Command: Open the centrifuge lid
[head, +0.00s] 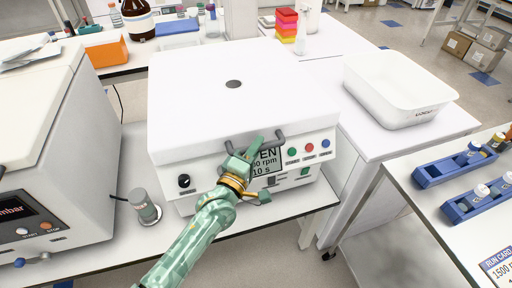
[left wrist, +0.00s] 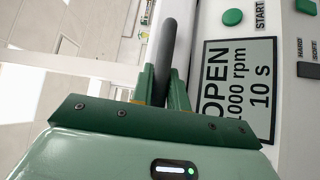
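The white centrifuge (head: 165,180) stands on the bench in the middle of the head view, its lid (head: 200,100) down and level. A grey bar handle (head: 280,136) runs along the lid's front edge. My left gripper (head: 254,147) reaches the handle from the front. In the left wrist view the handle (left wrist: 167,45) passes between the two green fingers (left wrist: 163,88), which appear closed against it. The display (left wrist: 238,90) reads OPEN, 1000 rpm, 10 s; my gripper partly covers it in the head view. My right gripper is not in view.
A vacuum device (head: 50,150) stands close on the left, with a small grey cylinder (head: 145,207) between it and the centrifuge. A white tub (head: 398,90) is on the right bench. Blue tube racks (head: 450,167) lie at far right. Bottles and boxes stand behind.

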